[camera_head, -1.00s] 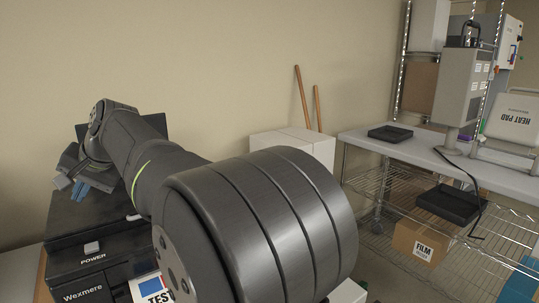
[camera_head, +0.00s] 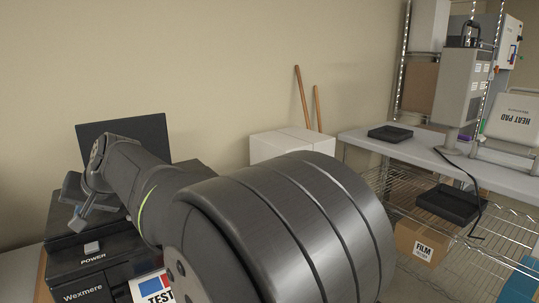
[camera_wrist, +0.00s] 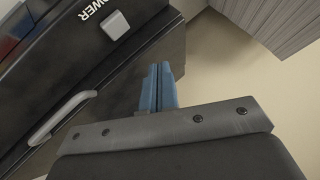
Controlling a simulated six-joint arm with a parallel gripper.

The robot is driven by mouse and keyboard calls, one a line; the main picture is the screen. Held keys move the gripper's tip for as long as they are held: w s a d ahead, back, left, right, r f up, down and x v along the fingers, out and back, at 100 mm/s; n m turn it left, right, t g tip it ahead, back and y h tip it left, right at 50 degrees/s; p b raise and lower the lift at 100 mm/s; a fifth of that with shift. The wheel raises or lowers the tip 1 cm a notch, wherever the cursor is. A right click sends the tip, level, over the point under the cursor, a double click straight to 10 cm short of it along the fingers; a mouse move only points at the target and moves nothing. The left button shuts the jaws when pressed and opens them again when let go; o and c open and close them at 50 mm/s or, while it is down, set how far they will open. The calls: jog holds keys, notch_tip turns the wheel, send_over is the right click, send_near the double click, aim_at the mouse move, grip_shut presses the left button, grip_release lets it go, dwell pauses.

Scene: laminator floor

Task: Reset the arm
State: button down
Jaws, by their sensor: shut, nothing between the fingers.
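My gripper shows in the wrist view (camera_wrist: 161,88), with its two blue fingers shut together and nothing between them. The fingers are over or beside a black machine (camera_wrist: 125,75) with a POWER button and a grey handle. I cannot tell how far above it they are. In the head view, my arm reaches from the lower middle to the left, and the gripper end hangs over the top of the black Wexmere machine (camera_head: 90,265). The fingertips are hard to make out there. My large dark arm links cover much of the middle and part of the machine.
A black upright panel (camera_head: 150,128) stands behind my arm. White boxes (camera_head: 285,143) and two wooden sticks (camera_head: 302,97) are by the wall. At right, a wire-shelved table (camera_head: 395,145) holds black trays (camera_head: 390,133), a grey device (camera_head: 462,85) and a FILM box (camera_head: 420,243).

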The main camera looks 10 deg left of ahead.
notch_tip(320, 180, down, 3)
jog(key=shift+r, duration=0.15)
jog(key=shift+a+r, duration=0.1)
jog(key=shift+r, duration=0.15)
notch_tip(320, 180, up, 3)
jog(key=shift+f, duration=0.15)
